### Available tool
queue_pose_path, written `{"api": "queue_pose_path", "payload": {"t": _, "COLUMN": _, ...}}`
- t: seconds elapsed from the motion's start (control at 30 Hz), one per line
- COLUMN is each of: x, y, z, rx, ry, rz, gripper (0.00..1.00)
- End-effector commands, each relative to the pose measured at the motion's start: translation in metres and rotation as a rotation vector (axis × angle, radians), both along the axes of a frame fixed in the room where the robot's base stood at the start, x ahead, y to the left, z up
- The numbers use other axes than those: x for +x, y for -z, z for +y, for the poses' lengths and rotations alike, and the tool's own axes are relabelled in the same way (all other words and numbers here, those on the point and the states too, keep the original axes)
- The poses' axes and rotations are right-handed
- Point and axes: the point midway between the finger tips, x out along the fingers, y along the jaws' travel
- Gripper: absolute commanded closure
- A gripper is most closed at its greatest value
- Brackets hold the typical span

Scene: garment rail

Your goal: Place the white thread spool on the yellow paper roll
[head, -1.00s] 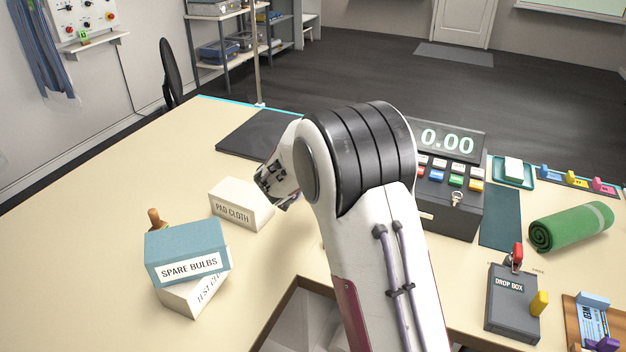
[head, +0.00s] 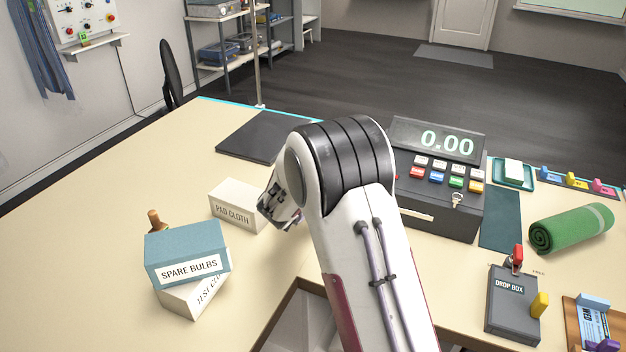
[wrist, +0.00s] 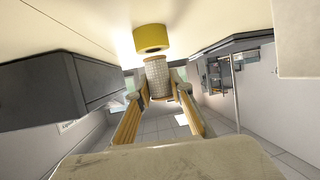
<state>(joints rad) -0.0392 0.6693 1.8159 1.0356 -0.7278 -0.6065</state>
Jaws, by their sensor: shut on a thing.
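In the wrist view, which looks upside down, my gripper (wrist: 160,88) is shut on the white thread spool (wrist: 157,76), a pale textured cylinder with a tan end. The yellow paper roll (wrist: 152,37) stands on the table just past the spool's end, its dark hole facing the spool. The spool's end lies close to the roll's near edge; I cannot tell if they touch. In the head view my gripper (head: 281,208) is partly hidden by my arm, beside the pad cloth box. The spool and roll are hidden there.
The pad cloth box (head: 237,207) stands just left of my gripper. The spare bulbs box (head: 187,253) sits on another box farther left. The cash register (head: 436,190) stands right of my arm, and a dark mat (head: 262,137) lies behind.

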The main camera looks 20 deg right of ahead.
Motion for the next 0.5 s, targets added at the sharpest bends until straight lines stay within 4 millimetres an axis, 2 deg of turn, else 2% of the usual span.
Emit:
{"api": "queue_pose_path", "payload": {"t": 0.1, "x": 0.0000, "y": 0.0061, "z": 0.0000, "rx": 0.001, "ry": 0.001, "rz": -0.001, "gripper": 0.94}}
{"api": "queue_pose_path", "payload": {"t": 0.5, "x": 0.0001, "y": 0.0086, "z": 0.0001, "rx": 0.001, "ry": 0.000, "rz": -0.001, "gripper": 0.94}}
